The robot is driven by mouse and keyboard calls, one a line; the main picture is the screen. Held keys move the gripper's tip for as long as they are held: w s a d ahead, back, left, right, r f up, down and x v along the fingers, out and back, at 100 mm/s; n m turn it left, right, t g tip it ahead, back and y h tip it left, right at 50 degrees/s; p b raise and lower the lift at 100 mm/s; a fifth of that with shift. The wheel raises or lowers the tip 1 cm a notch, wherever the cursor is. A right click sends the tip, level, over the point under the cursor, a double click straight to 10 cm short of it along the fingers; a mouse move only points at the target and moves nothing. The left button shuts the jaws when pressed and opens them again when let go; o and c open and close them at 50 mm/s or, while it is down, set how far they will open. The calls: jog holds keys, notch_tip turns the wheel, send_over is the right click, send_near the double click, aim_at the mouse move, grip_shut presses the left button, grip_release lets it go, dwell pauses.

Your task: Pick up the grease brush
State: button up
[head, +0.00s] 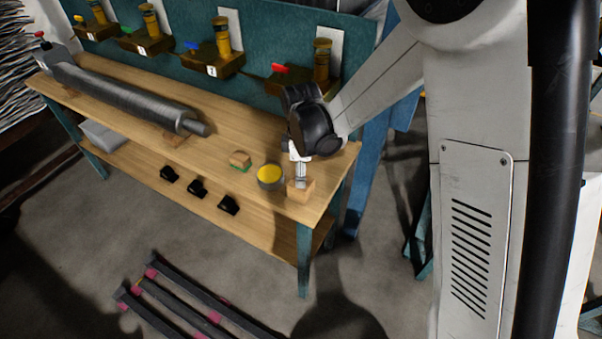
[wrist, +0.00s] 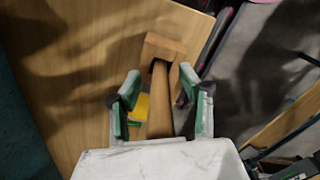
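A wooden block (head: 300,192) sits at the near right corner of the workbench. In the wrist view the block (wrist: 164,46) has a wooden handle (wrist: 160,105) standing out of it, which looks like the grease brush; its bristle end is not visible. My gripper (head: 300,174) is pointed down over the block. In the wrist view my gripper (wrist: 162,100) is open, with one green-padded finger on each side of the handle and gaps visible beside it.
A round tin with yellow contents (head: 270,174) stands just left of the block. A small wooden piece with a green base (head: 240,160) lies farther left. A long grey roll (head: 130,95) lies along the workbench (head: 215,140). Small shelves with bottles (head: 222,40) line the teal back panel.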

grip_shut()
dwell(0.4)
jog(key=shift+r, duration=5)
